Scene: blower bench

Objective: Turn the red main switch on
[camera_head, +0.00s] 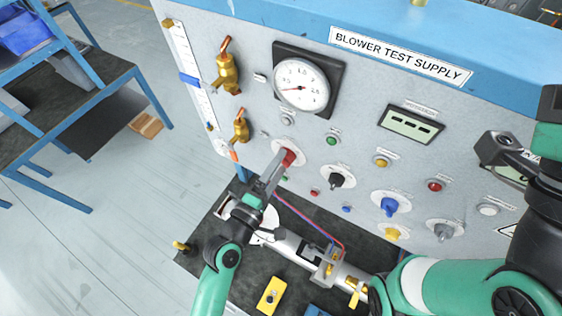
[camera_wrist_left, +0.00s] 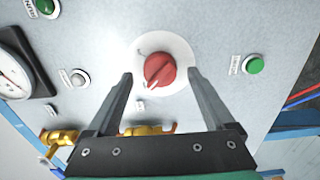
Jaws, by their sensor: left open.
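The red main switch (camera_head: 289,156) is a round red knob on a white disc, on the left part of the grey panel. In the left wrist view the red knob (camera_wrist_left: 160,70) shows a white pointer mark towards its lower left. My left gripper (camera_head: 274,168) is at the switch. In the wrist view its two fingers (camera_wrist_left: 160,78) are open, one on each side of the knob with gaps between. My right arm comes in from the right in the head view; its fingertips cannot be made out clearly.
A pressure gauge (camera_head: 301,85) and brass valves (camera_head: 227,74) sit above and left of the switch. A black knob (camera_head: 337,181) and blue knob (camera_head: 389,205) are to its right. A green button (camera_wrist_left: 255,65) is near the right finger. A pipe assembly (camera_head: 316,262) lies on the bench below.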

